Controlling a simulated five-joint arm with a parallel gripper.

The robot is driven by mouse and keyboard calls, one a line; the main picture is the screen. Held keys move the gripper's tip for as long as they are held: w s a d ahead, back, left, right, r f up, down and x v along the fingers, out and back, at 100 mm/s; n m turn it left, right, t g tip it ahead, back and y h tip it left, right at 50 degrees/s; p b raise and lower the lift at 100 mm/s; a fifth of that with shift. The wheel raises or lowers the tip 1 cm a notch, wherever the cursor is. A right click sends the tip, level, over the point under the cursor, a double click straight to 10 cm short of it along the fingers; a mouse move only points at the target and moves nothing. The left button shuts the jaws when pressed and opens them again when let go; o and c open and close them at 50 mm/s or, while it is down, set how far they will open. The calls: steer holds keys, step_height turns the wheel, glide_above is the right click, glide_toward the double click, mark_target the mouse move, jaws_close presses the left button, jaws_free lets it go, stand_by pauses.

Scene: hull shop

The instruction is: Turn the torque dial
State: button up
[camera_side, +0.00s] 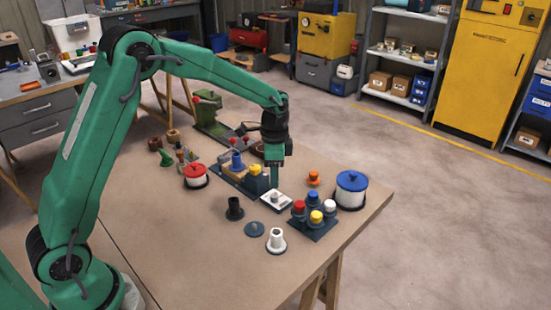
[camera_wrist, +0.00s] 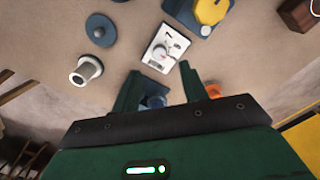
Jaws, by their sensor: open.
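The torque dial is most likely the white plate with a pale round knob (camera_side: 276,199), lying on the table in the side view. In the wrist view this dial (camera_wrist: 166,46) shows dark marks on its white face, just beyond my fingertips. My gripper (camera_side: 274,184) points down above and slightly behind the dial in the side view. In the wrist view my gripper (camera_wrist: 159,72) has its two green fingers spread apart, with nothing held. The fingers appear clear of the dial.
A dark block with red, blue, yellow and white knobs (camera_side: 313,219) stands right of the dial. A blue-lidded drum (camera_side: 351,190) is farther right. A white flanged spool (camera_side: 276,240), flat blue disc (camera_side: 254,229) and black flanged piece (camera_side: 234,208) stand in front. The table's front right is clear.

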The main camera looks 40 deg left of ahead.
mark_target(275, 195)
steer(key=shift+f, duration=3.45)
steer(key=shift+c, duration=0.4)
jaws_close()
steer(key=shift+n, duration=0.4)
steer(key=n, duration=0.4)
steer(key=shift+n, duration=2)
